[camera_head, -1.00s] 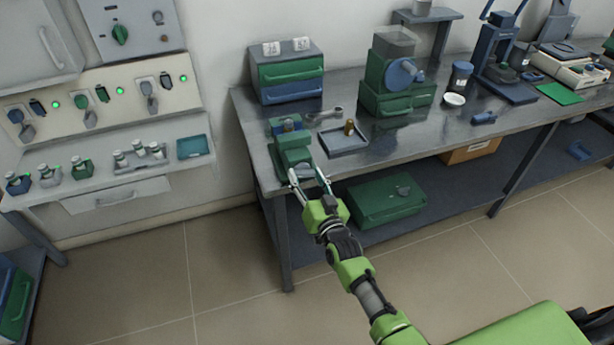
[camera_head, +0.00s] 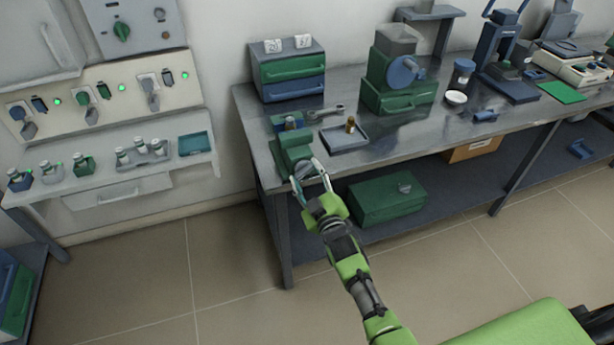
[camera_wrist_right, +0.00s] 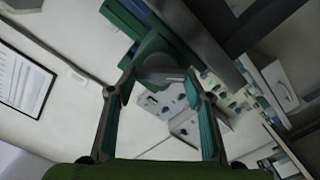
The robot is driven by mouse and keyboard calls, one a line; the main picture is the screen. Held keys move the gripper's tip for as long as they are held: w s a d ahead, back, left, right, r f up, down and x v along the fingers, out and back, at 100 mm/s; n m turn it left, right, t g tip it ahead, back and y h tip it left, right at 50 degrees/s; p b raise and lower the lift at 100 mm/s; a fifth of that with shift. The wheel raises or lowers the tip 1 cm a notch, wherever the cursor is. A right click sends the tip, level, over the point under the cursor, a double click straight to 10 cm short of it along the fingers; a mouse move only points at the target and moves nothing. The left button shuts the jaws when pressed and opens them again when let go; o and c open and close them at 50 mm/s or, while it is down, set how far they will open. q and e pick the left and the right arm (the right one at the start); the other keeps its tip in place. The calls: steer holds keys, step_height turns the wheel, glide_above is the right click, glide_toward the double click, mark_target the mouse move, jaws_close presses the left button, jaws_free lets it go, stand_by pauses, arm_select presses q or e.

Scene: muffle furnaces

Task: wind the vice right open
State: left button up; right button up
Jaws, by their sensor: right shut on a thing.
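The green vice (camera_head: 292,150) stands at the left front corner of the grey workbench, with a blue piece (camera_head: 291,123) at its far end. In the right wrist view the vice's green body (camera_wrist_right: 155,40) is at the top. A grey rounded handle part (camera_wrist_right: 162,68) lies between the two fingers of the gripper (camera_wrist_right: 158,82), which is shut on it. The fingers hide part of the handle. My left gripper is not in view.
A shallow tray (camera_head: 327,138) with a small brass piece (camera_head: 350,125) lies right of the vice, and a wrench (camera_head: 328,112) lies behind. A green box (camera_head: 385,200) sits on the lower shelf. The floor in front is clear.

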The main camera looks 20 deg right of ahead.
steer(key=shift+f+n+b, duration=0.1)
steer(key=shift+n+b, duration=0.25)
steer(key=shift+n, duration=1.25)
steer(key=shift+a, duration=0.1)
steer(key=o, duration=1.1)
steer(key=s, duration=1.2)
steer(key=shift+d, duration=0.2)
